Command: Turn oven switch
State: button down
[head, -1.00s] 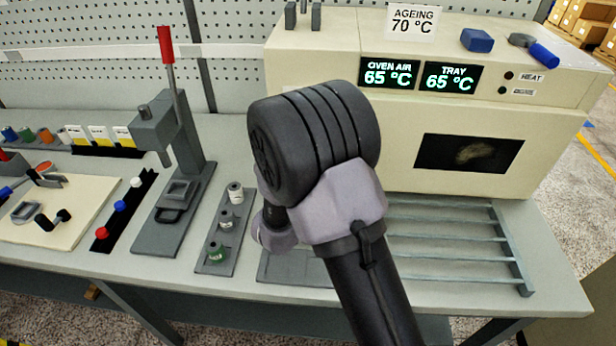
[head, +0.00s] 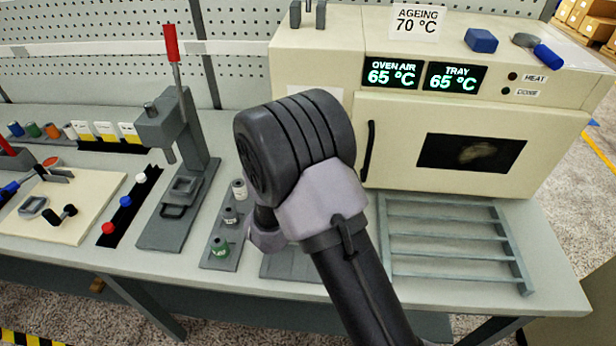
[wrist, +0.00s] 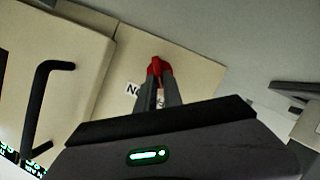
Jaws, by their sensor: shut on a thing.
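The cream oven (head: 320,62) stands at the back right of the bench, with its door shut. Its displays (head: 424,75) read 65 °C for oven air and tray. In the wrist view, the grey fingers of my gripper (wrist: 158,84) are shut on a small red piece, seemingly the oven switch (wrist: 156,65), against a cream panel. A white label (wrist: 132,89) beside it is partly hidden by the fingers. In the head view my arm hides the gripper and the switch.
The black door handle (head: 369,150) sticks out from the oven front, and it also shows in the wrist view (wrist: 40,105). A grey rack (head: 455,240) lies before the oven. A red-handled press (head: 180,140) and a spool holder (head: 224,235) stand left of my arm.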

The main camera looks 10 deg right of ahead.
jog(key=c, duration=1.5)
grip_release()
jog(key=shift+w, duration=0.15)
jog(key=p+v, duration=0.4)
jog(key=v, duration=1.3)
jog(key=shift+s+a+r, duration=0.1)
jog(key=shift+s, duration=0.15)
